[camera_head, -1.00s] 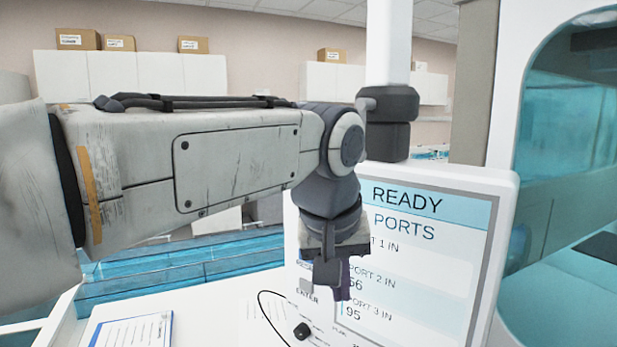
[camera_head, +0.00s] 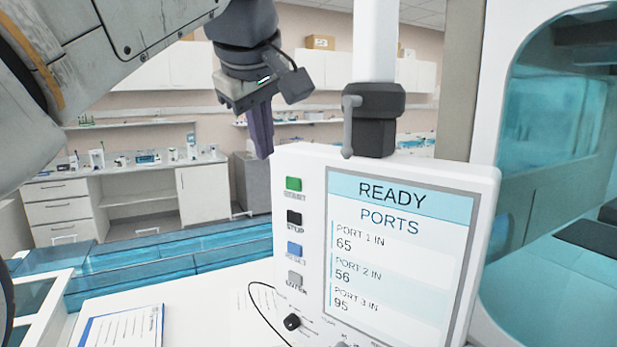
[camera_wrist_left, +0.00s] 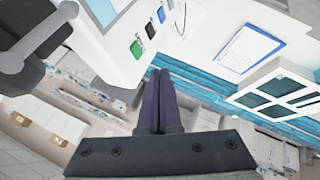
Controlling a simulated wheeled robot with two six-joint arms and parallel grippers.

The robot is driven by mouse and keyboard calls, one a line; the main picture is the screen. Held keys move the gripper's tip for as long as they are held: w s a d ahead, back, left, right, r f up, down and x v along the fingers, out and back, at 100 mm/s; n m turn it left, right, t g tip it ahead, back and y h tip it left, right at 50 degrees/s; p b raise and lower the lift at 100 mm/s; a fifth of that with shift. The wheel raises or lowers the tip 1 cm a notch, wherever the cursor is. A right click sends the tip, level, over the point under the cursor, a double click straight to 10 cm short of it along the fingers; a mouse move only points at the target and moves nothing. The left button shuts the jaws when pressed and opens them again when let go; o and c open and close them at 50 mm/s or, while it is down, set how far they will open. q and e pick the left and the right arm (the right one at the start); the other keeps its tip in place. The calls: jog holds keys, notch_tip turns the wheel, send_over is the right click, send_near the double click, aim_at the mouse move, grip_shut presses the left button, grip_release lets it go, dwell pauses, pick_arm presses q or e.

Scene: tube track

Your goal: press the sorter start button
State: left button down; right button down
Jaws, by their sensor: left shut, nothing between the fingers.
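The sorter panel (camera_head: 312,165) is a white box with a screen (camera_head: 398,240) reading READY, PORTS, with port counts 65, 56 and 95. The green start button (camera_head: 293,184) is at the top of the column left of the screen, and it also shows in the left wrist view (camera_wrist_left: 136,49). Below it are the black stop button (camera_head: 294,217), a blue reset button (camera_head: 294,249) and a grey enter button (camera_head: 295,279). My left gripper (camera_head: 262,154) is shut and empty, up and left of the green button, apart from it. In the wrist view its fingertips (camera_wrist_left: 159,72) are close together. My right gripper is not in view.
A white post with a dark clamp (camera_head: 374,104) rises behind the panel. A blue-bordered sheet (camera_head: 124,325) lies on the white table at lower left. A dark cable (camera_head: 262,312) runs beside the panel. Teal glass machinery (camera_head: 565,110) stands at right.

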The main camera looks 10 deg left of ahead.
aim_at(293, 183)
pick_arm(q)
jog(key=w+f+p, duration=0.1)
jog(key=w+f, duration=0.2)
jog(key=w, duration=0.1)
jog(key=w+f+p, duration=0.2)
jog(key=w+f, duration=0.2)
jog(key=shift+w+f, duration=0.25)
jog(key=shift+f, duration=0.05)
jog(key=shift+w+d+f, duration=0.15)
jog(key=shift+w+d, duration=0.05)
jog(key=shift+w, duration=0.25)
jog(key=shift+w+d, duration=0.35)
jog(key=shift+w, duration=0.4)
jog(key=shift+s, duration=0.1)
